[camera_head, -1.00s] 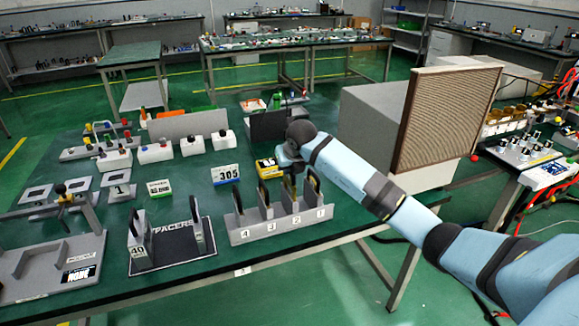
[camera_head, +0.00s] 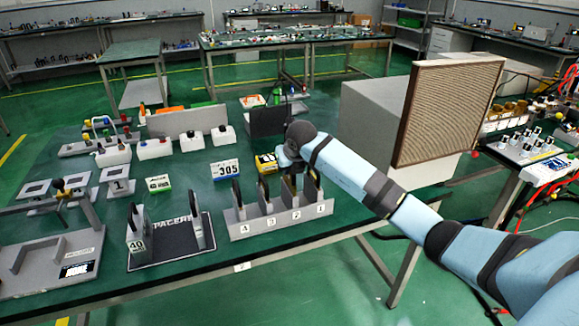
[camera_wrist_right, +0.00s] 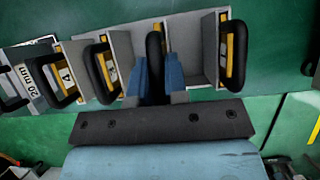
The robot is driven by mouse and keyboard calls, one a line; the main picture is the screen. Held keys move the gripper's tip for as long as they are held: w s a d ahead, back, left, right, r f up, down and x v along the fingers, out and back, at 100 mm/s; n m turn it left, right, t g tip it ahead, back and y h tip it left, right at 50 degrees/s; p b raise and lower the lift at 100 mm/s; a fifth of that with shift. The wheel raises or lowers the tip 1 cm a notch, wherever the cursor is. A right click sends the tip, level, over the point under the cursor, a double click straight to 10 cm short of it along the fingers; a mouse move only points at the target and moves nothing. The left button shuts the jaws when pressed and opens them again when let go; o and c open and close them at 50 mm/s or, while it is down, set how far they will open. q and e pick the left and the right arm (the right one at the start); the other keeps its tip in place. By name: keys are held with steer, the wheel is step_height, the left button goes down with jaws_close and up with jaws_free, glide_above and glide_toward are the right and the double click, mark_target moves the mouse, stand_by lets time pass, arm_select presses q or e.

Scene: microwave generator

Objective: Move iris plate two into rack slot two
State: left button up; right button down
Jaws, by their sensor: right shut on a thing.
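The grey rack (camera_head: 282,222) stands near the table's front edge, its slots labelled 4, 3, 2, 1 from left to right. My right gripper (camera_head: 290,172) is over slot two. In the right wrist view its blue fingers (camera_wrist_right: 160,75) are shut on the black handle of iris plate two (camera_wrist_right: 154,48), which stands between the rack dividers. How deep the plate sits is hidden by the fingers. Other black-handled plates stand in slot four (camera_head: 237,190), slot three (camera_head: 263,190) and slot one (camera_head: 313,185). My left gripper is not in view.
A spacer stand (camera_head: 165,255) marked 40 is left of the rack, with a grey fixture (camera_head: 45,265) farther left. A 305 display box (camera_head: 226,170) and a yellow box (camera_head: 265,163) stand behind. A large grey box (camera_head: 370,125) with a mesh panel is at right.

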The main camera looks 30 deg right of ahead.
mark_target(289, 177)
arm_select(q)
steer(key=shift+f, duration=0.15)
arm_select(e)
steer(key=shift+f, duration=0.3)
arm_select(q)
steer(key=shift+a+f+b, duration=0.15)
steer(key=shift+b, duration=0.25)
arm_select(e)
steer(key=shift+f, duration=0.3)
arm_select(q)
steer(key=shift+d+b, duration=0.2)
steer(key=shift+b, duration=0.2)
arm_select(e)
steer(key=shift+f, duration=0.65)
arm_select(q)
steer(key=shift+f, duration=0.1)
arm_select(e)
steer(key=shift+f, duration=0.35)
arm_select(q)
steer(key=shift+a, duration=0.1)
arm_select(e)
steer(key=c, duration=1.1)
jaws_free()
